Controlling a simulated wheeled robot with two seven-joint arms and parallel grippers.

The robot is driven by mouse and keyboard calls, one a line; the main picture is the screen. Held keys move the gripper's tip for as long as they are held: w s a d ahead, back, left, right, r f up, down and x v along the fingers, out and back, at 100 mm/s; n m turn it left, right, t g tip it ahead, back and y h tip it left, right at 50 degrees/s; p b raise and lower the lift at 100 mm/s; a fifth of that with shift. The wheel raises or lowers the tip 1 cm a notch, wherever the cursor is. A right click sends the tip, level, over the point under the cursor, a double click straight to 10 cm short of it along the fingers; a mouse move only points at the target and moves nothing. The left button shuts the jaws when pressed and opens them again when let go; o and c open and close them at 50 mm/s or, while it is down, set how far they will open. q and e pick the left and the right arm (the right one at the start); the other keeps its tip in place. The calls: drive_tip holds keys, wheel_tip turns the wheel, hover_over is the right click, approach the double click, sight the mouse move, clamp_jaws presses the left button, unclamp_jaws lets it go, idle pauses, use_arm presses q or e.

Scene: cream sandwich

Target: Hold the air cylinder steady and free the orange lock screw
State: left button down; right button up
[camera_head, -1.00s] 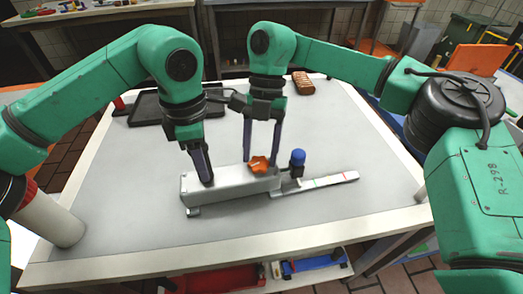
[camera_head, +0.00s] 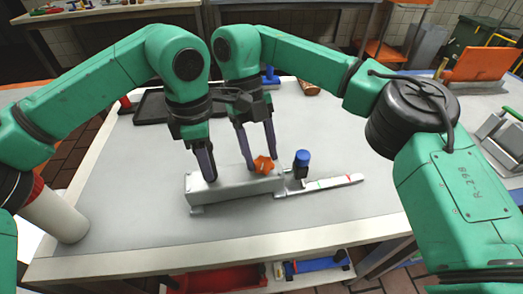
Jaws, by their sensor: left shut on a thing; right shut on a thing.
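The air cylinder is a grey metal block (camera_head: 225,189) lying on the table, with a flat marked strip (camera_head: 335,182) reaching right and a blue-capped part (camera_head: 302,158) standing beside it. The orange lock screw (camera_head: 264,164) sits at the top of the block near its right end. My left gripper (camera_head: 207,172) points down and is shut on the left part of the air cylinder; its far finger is mostly hidden. My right gripper (camera_head: 262,162) is shut on the orange lock screw, with one finger on either side. Whether the screw's thread is still engaged cannot be seen.
The grey table top (camera_head: 330,125) is clear around the cylinder. A black tray (camera_head: 150,108) lies at the back left, and a brown block (camera_head: 309,88) at the back. Bins sit below the front edge.

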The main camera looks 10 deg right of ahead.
drive_tip(key=shift+n, duration=0.4)
drive_tip(key=o, duration=1.4)
drive_tip(key=shift+r, duration=0.1)
drive_tip(key=v, duration=0.7)
drive_tip(key=shift+a+r, duration=0.15)
